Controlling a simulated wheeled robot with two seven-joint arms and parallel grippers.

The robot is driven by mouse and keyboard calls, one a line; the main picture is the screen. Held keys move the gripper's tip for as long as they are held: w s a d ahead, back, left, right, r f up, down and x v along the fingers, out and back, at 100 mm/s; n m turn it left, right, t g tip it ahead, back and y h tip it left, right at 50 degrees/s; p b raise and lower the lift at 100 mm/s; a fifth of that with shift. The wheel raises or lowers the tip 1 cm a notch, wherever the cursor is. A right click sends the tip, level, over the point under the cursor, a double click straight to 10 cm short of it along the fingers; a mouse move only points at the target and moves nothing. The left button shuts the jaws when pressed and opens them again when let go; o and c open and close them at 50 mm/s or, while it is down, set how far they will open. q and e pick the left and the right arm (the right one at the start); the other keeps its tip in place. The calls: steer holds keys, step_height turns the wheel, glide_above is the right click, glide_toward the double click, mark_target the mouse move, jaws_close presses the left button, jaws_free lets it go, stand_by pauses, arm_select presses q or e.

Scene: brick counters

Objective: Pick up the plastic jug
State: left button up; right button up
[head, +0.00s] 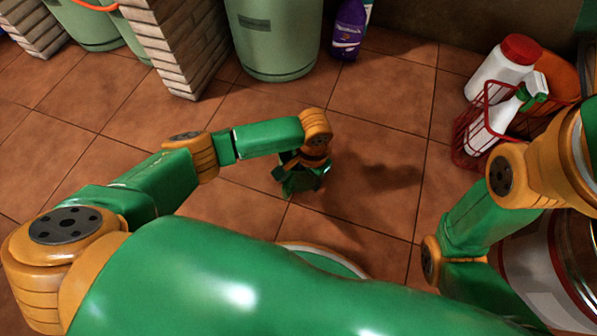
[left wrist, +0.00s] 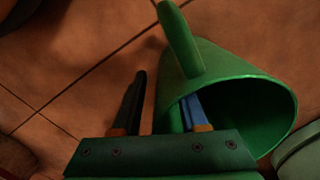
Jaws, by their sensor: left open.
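The plastic jug looks green, with a wide open mouth and a handle; it fills much of the right half of the left wrist view (left wrist: 245,110). In the head view it cannot be told apart clearly from the dark green shapes under my left wrist. My left gripper (left wrist: 163,108) is open and empty. Its right finger, with a blue face, overlaps the jug's mouth and appears to reach into it. Its left finger is outside the jug, over the floor. Contact cannot be told. My left gripper also shows in the head view (head: 302,178), low over the tiles. My right gripper is out of view.
A green bin (head: 272,40) and a purple bottle (head: 348,28) stand at the back. A brick pillar (head: 185,45) is at the upper left. A red wire basket (head: 468,135) holds white bottles at the right. Tiled floor (head: 375,95) around the left gripper is mostly clear.

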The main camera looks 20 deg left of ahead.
arm_select(q)
steer(key=shift+r, duration=0.1)
jaws_close()
steer(key=shift+d, duration=0.1)
stand_by(1.1)
